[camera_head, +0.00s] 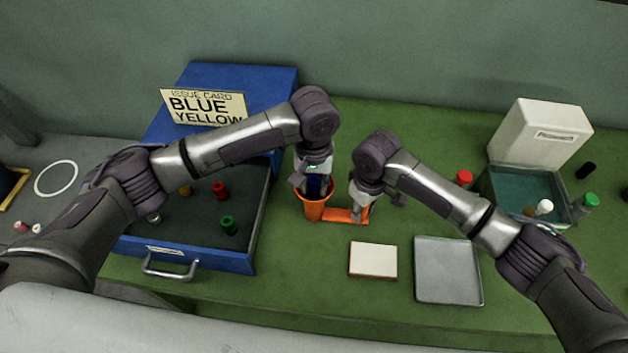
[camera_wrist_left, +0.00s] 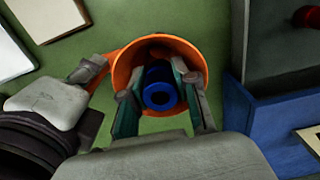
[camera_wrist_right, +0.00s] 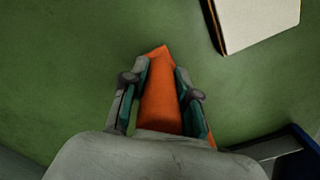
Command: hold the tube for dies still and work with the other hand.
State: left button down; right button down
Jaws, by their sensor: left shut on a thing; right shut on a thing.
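The orange tube for dies (camera_head: 313,209) stands on the green bench, with a flat orange handle (camera_head: 345,215) reaching right. My right gripper (camera_head: 360,206) is shut on this handle, which also shows between its fingers in the right wrist view (camera_wrist_right: 160,95). My left gripper (camera_head: 314,182) points down into the tube's mouth and is shut on a blue die (camera_wrist_left: 160,90). In the left wrist view the die is inside the orange rim (camera_wrist_left: 126,66), between the fingertips. Whether it touches the tube's bottom is hidden.
An open blue drawer (camera_head: 185,254) holds red (camera_head: 220,190), green (camera_head: 229,224) and other dies. A card (camera_head: 205,106) reads "BLUE YELLOW". A white block (camera_head: 373,260), a grey tray (camera_head: 448,296) and an open teal box (camera_head: 500,212) lie to the right. Bare bench shows in front.

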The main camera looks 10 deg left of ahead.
pick_arm(q)
jog(key=c, duration=0.8)
grip_release()
notch_tip(320, 180, up, 12)
